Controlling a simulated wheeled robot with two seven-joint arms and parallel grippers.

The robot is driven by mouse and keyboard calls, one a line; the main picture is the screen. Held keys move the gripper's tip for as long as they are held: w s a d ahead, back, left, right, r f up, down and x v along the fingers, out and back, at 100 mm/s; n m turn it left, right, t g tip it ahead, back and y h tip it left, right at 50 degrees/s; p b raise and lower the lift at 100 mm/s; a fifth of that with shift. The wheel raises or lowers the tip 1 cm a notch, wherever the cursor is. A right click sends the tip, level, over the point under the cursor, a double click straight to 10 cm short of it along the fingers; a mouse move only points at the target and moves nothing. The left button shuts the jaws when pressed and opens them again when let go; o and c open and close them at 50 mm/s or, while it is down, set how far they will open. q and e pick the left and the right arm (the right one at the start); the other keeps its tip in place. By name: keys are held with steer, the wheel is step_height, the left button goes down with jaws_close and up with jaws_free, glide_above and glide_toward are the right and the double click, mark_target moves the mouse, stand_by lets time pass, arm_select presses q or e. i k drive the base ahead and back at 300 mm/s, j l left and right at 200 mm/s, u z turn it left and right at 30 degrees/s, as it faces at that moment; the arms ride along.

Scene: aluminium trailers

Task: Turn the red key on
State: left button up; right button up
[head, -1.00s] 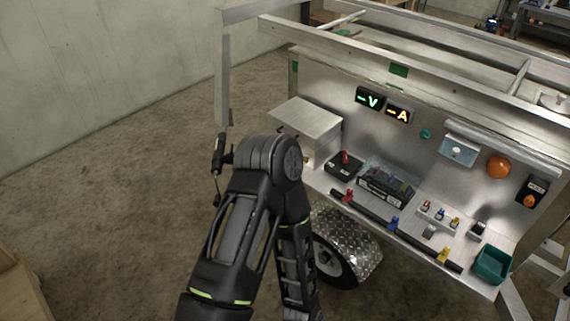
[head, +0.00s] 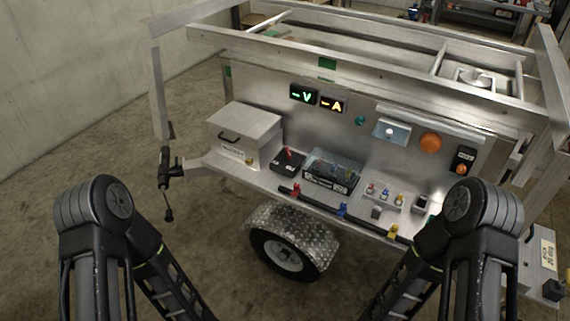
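A red key (head: 288,154) stands upright on a small black switch box (head: 286,164) on the trailer's metal shelf, between a lidded metal box and the battery. The key is small, so its turn position is hard to tell. My two arms show at the lower left and lower right, bent at the elbow, with forearms running down out of the picture. Neither gripper is in view. Two displays on the back panel, a green V display (head: 303,95) and an orange A display (head: 332,104), each show a dash.
A metal box (head: 243,135) stands left of the key, and a battery (head: 330,175) stands right of it. A bar with coloured terminals (head: 342,210) runs along the shelf's front edge. A wheel (head: 284,255) sits below. An orange light (head: 430,143) is on the panel.

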mark_target(289, 155)
steer(key=i+j, duration=0.75)
steer(key=j, duration=0.15)
steer(key=i+j+z, duration=0.25)
steer(key=z, duration=1.4)
